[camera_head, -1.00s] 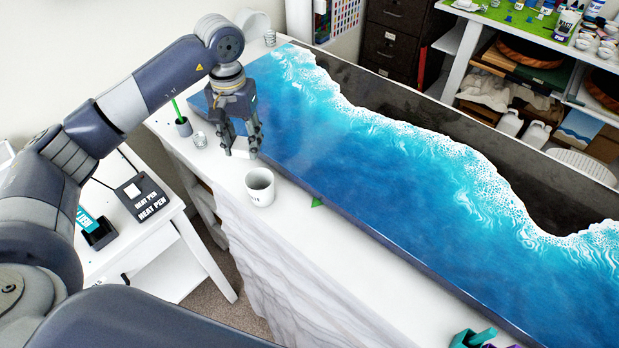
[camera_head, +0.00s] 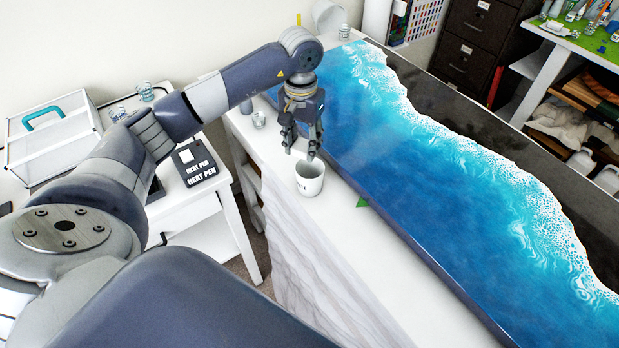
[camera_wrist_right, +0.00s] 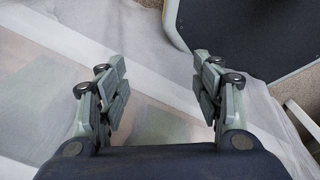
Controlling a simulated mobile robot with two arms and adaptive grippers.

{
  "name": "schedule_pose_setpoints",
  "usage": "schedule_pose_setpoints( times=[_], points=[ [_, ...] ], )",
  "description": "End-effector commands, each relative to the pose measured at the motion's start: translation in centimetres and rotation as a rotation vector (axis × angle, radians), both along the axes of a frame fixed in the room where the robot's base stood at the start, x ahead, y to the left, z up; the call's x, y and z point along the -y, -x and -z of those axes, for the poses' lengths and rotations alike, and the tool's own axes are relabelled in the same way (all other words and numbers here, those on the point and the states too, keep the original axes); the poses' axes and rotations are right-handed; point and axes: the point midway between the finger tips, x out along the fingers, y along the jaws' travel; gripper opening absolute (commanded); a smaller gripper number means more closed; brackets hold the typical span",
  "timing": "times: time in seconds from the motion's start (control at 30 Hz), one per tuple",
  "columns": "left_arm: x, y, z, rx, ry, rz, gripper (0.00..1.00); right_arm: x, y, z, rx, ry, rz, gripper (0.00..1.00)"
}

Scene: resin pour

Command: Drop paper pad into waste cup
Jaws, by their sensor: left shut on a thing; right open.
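The white waste cup (camera_head: 310,180) stands upright on the white worktop, beside the blue resin slab. My left gripper (camera_head: 301,154) points down just behind and above the cup's rim, slightly to its left. Its fingers are shut on the white paper pad, which is hard to make out against the white worktop between the fingertips. The inside of the cup is mostly hidden. My right gripper (camera_wrist_right: 161,88) shows in the right wrist view, open and empty, its fingers wide apart.
The wave-patterned resin slab (camera_head: 430,180) lies along the worktop (camera_head: 345,255), right of the cup. A small green piece (camera_head: 361,202) is near the cup, by the slab's edge. A small glass (camera_head: 259,119) stands behind left. A side table holds a heat pen box (camera_head: 196,165).

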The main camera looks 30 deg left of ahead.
Motion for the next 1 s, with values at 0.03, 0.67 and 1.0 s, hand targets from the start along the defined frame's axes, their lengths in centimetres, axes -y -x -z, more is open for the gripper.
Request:
schedule_pose_setpoints(
  times=[0.03,0.67,1.0],
  points=[
    [0.0,0.0,0.0,0.000,0.000,0.000,0.15,0.0,0.0,0.0,0.000,0.000,0.000,0.60],
    [0.0,0.0,-1.0,0.001,0.000,0.000,0.61,-1.3,-0.2,0.0,0.002,-0.014,-0.003,0.60],
    [0.0,-0.1,-8.1,0.006,0.000,0.000,0.61,-1.1,-0.1,0.0,0.001,-0.012,-0.002,0.60]
  ],
)
